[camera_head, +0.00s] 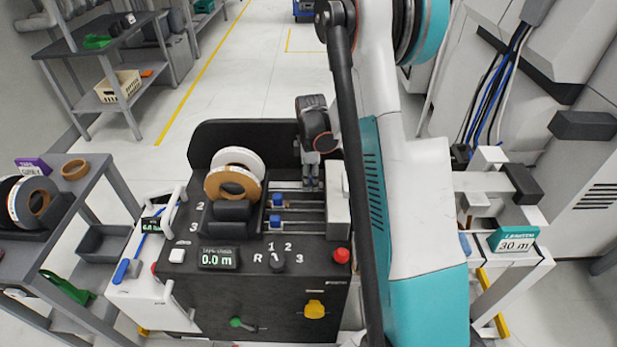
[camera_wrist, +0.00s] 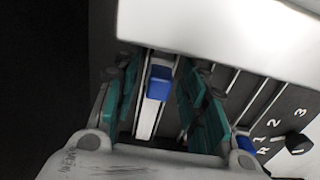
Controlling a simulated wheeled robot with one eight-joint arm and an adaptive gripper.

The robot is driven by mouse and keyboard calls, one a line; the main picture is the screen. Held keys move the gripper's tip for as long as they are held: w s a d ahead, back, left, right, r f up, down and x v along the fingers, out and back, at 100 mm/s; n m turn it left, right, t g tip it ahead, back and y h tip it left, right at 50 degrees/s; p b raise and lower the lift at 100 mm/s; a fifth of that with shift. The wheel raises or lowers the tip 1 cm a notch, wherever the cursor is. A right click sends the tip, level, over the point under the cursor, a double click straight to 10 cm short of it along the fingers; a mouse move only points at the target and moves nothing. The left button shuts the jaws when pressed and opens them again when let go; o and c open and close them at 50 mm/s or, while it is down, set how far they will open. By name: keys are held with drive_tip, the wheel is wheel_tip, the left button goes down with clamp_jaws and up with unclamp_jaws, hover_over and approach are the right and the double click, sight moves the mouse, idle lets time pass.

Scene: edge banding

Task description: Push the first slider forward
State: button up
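The black machine (camera_head: 300,245) has parallel metal rails with small blue sliders. Two sliders show in the head view, one on the middle rail (camera_head: 277,200) and one on the nearer rail (camera_head: 275,221). My gripper (camera_head: 311,183) is lowered over the farthest rail, which it partly hides. In the wrist view my gripper (camera_wrist: 165,100) is open, its green-padded fingers on either side of a blue slider (camera_wrist: 159,82), with gaps on both sides. That slider is hidden in the head view. Another blue slider (camera_wrist: 243,145) shows at the lower right of the wrist view.
A white block (camera_head: 338,200) spans the right ends of the rails. Tape rolls (camera_head: 233,183) stand left of the rails. A knob (camera_head: 277,262), red button (camera_head: 341,256) and display (camera_head: 218,258) sit on the front panel. My arm blocks the view to the right.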

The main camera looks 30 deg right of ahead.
drive_tip(key=shift+a, duration=0.1)
wheel_tip(320, 180, up, 12)
idle(0.6)
idle(0.4)
drive_tip(key=s+a+r+m+t, duration=0.2)
drive_tip(key=s+a+r, duration=0.15)
drive_tip(key=a, duration=0.35)
drive_tip(key=s+a+r+m+t, duration=0.1)
drive_tip(key=s+a+r+m, duration=0.15)
drive_tip(key=a+r, duration=0.35)
drive_tip(key=s+a+r+m+t, duration=0.1)
drive_tip(key=s+a+m+t, duration=0.1)
drive_tip(key=s, duration=0.6)
drive_tip(key=s+a+r+m+t, duration=0.1)
drive_tip(key=s+a+m, duration=0.3)
drive_tip(key=s, duration=0.4)
drive_tip(key=shift+a+r+m+t, duration=0.4)
drive_tip(key=shift+a+t, duration=0.2)
drive_tip(key=shift+a, duration=0.3)
drive_tip(key=shift+c, duration=0.8)
